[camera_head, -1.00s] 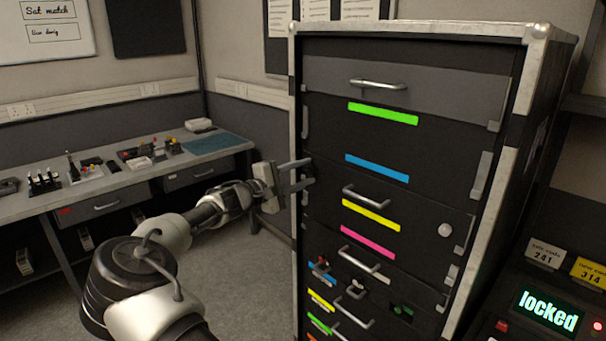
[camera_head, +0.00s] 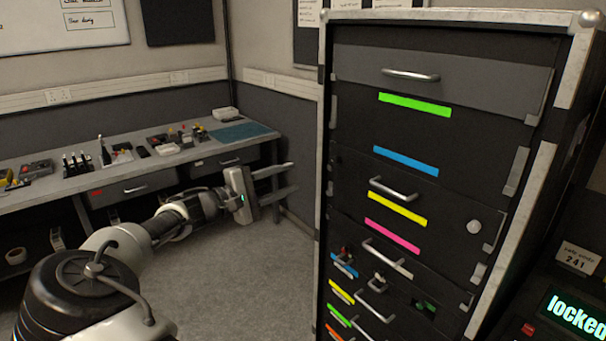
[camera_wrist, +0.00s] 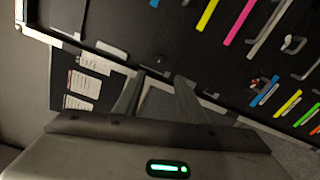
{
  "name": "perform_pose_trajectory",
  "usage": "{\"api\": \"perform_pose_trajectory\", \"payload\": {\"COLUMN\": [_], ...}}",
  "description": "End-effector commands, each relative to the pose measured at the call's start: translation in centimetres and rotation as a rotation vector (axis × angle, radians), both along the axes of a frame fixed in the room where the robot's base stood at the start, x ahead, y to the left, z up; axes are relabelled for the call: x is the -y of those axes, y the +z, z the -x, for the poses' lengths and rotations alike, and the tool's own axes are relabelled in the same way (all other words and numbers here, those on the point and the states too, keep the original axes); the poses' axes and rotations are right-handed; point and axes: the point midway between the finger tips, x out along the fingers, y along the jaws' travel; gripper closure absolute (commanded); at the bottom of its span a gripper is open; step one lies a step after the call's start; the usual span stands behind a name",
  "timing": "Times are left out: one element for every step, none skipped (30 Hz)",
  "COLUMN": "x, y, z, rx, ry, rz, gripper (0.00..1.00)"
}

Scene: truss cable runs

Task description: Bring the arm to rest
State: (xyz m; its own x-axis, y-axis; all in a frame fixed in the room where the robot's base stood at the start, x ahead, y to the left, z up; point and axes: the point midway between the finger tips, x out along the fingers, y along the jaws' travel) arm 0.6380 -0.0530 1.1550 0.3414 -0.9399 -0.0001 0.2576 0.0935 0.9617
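My gripper (camera_head: 284,180) is at the end of my outstretched arm, left of the black drawer cabinet (camera_head: 344,110) and apart from it in the head view. Its two long fingers point right, spread with a gap between them, and nothing is held. In the wrist view the two fingers (camera_wrist: 158,95) also stand apart, with the dark cabinet front beyond them.
The workbench (camera_head: 40,192) with tools and drawers runs along the left wall behind my arm. A screen reading "locked" (camera_head: 574,316) stands at the lower right. Cabinet handles (camera_head: 392,189) stick out. The carpet (camera_head: 230,275) between bench and cabinet is clear.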

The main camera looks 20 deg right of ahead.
Motion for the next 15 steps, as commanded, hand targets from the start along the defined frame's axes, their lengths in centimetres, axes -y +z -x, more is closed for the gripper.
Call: {"api": "perform_pose_trajectory", "payload": {"x": [-0.7, -1.0, -1.3, -1.5, -1.7, -1.8, -1.9, -1.9, -2.0, -2.0, -2.0, -2.0, -2.0, -2.0, -2.0], "y": [0.0, 0.0, 0.0, 0.1, 0.1, 0.1, 0.1, 0.1, 0.1, 0.1, 0.1, 0.1, 0.1, 0.1, 0.1], "z": [0.2, 0.3, 0.5, 0.5, 0.6, 0.7, 0.7, 0.7, 0.7, 0.7, 0.7, 0.7, 0.7, 0.7, 0.7], "rx": [0.001, 0.001, 0.001, 0.001, 0.001, 0.000, 0.000, 0.000, 0.000, 0.000, 0.000, 0.000, 0.000, 0.000, 0.000], "ry": [0.001, 0.001, 0.001, 0.001, 0.001, 0.000, 0.000, -0.001, -0.001, -0.001, -0.001, -0.001, -0.001, -0.001, -0.001], "rz": [-0.001, -0.001, -0.001, -0.001, -0.001, 0.000, 0.000, 0.000, 0.000, 0.000, 0.000, 0.000, 0.000, 0.000, 0.000], "gripper": [0.63, 0.63, 0.63, 0.63, 0.63, 0.63, 0.63, 0.63, 0.63, 0.63, 0.63, 0.63, 0.63, 0.63, 0.63]}}
